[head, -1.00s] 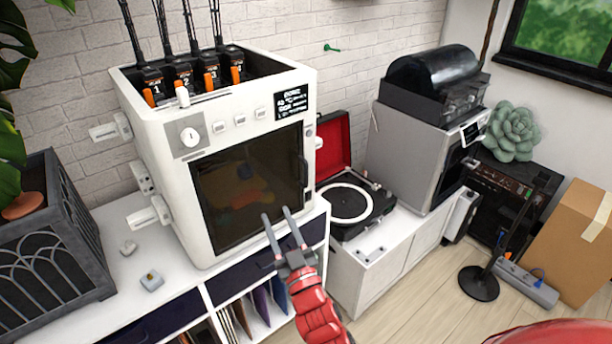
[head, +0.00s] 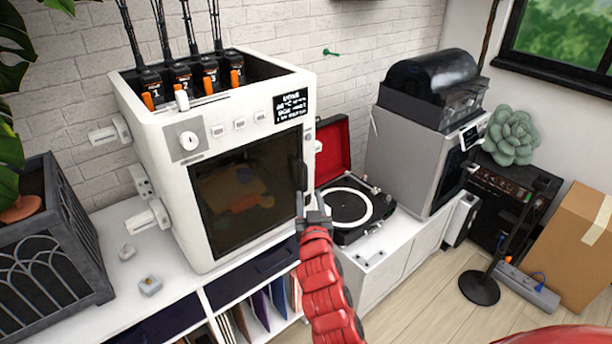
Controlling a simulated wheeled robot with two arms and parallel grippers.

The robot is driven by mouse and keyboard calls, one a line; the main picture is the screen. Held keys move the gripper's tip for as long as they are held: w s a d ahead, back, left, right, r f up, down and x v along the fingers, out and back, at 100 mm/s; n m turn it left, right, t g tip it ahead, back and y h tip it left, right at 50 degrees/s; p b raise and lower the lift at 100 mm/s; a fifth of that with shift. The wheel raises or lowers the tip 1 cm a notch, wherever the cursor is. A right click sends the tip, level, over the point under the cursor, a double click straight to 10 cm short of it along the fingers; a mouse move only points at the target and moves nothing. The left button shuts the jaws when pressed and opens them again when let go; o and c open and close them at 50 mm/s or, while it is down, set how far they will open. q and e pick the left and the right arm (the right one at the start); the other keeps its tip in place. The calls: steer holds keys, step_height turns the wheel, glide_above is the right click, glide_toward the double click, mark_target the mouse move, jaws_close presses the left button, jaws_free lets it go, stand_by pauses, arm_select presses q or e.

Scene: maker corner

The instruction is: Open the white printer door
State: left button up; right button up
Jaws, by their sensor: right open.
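The white printer (head: 182,225) stands on the white cabinet at the left of centre. Its door, with a dark window (head: 222,205), is closed; colourful shapes show dimly behind the glass. A dark upright handle (head: 303,176) is at the door's right edge. My right gripper (head: 312,205) is open at the lower end of this handle, its fingers pointing away from me and foreshortened. I cannot tell whether it touches the handle. My left gripper is out of view.
A record player (head: 347,208) with a raised red lid is just right of the printer. A grey machine (head: 405,160) stands behind it. A dark planter (head: 45,260) is at the left. A cardboard box (head: 570,245) and a stand (head: 480,288) are on the floor at the right.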

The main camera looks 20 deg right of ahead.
mark_target(306, 175)
steer(key=p+x, duration=0.1)
steer(key=x, duration=0.8)
steer(key=shift+w+p, duration=0.1)
steer(key=shift+p, duration=0.3)
jaws_close()
stand_by(0.9)
